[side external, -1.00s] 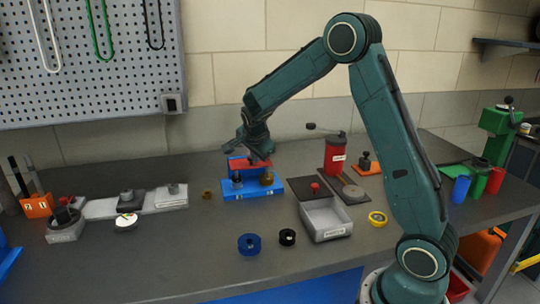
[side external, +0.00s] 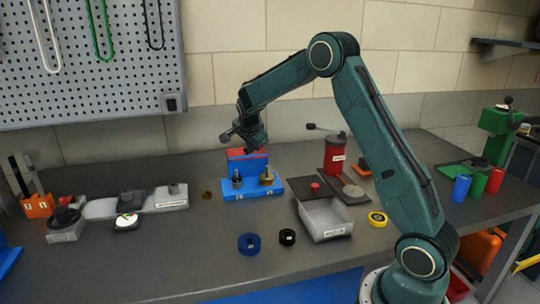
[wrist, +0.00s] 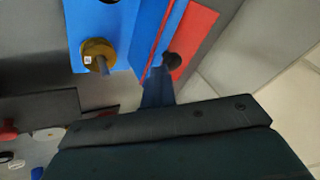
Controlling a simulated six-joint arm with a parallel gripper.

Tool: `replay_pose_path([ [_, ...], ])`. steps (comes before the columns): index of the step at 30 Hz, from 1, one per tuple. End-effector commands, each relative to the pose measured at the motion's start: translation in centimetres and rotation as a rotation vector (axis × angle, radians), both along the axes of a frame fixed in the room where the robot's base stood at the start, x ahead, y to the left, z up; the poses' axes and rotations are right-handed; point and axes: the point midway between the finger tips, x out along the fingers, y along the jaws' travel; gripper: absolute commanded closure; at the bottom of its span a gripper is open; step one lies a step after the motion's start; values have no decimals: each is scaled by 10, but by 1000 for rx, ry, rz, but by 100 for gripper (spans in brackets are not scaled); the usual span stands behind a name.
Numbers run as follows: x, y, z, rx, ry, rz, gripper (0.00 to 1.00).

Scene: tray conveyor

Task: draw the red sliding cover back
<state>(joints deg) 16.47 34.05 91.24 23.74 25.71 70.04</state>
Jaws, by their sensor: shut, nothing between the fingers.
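The red sliding cover (side external: 236,153) shows as a narrow strip at the back top of the blue fixture (side external: 252,191). In the wrist view the red cover (wrist: 199,32) lies beside the blue body (wrist: 148,28), and a dark round knob (wrist: 172,60) shows near its edge. My gripper (side external: 250,145) is just above the cover in the side view, shut and empty. Whether it touches the cover is unclear. Its fingertips are hard to make out in the wrist view, where its dark housing fills the bottom.
A grey tray (side external: 326,219) and a red canister (side external: 335,156) are to the right. A blue ring (side external: 249,244) and a black ring (side external: 287,237) lie in front.

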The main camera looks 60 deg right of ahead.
Motion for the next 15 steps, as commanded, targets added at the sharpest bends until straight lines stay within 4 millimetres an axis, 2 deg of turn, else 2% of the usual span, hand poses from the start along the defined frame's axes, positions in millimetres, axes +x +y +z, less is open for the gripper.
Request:
replay_pose_path([
  [8,0,-3,0,-7,-9,-5,100],
  [15,-12,1,3,-4,-6,-4,100],
])
